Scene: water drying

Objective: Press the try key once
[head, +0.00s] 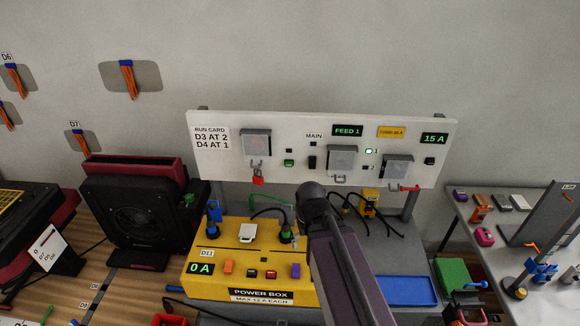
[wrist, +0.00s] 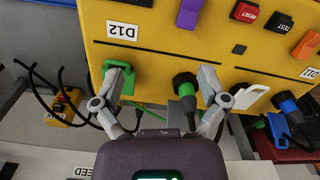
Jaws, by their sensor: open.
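I cannot read "try" on any key in view. On the yellow power box (head: 225,284) are small keys marked RESET (wrist: 245,12) and TEST (wrist: 279,22) in the wrist view. The white board (head: 222,174) above it carries a small green key (head: 289,163) and a dark key (head: 429,161), their lettering too small to read. The left finger overlaps a green part (wrist: 108,78); contact is unclear.
A red padlock (head: 258,180) hangs from a cover on the board. Black cables trail right of the box. A blue tray (head: 408,290) lies further right.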

